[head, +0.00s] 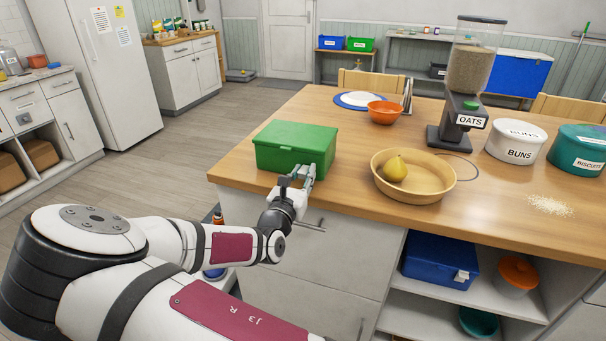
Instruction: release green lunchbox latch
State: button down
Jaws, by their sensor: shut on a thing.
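The green lunchbox (293,147) sits upright on the wooden counter near its left front corner, lid down. My gripper (308,173) is at the front right of the lunchbox, against its front face. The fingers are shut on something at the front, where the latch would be. The fingers cover that spot, so the latch itself is hidden and I cannot tell its position.
A wooden bowl (431,187) with a yellow pear (395,168) stands just right of my gripper. Behind are an orange bowl (383,117) and an oats dispenser (465,110). A blue lunchbox (436,262) is on the shelf below. The counter's left front edge is close.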

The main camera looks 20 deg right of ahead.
jog(key=shift+f+t+h, duration=0.4)
jog(key=shift+t+h, duration=0.2)
jog(key=shift+t, duration=0.2)
jog(key=c, duration=1.3)
grip_release()
jog(key=shift+d, duration=0.1)
jog(key=v, duration=1.2)
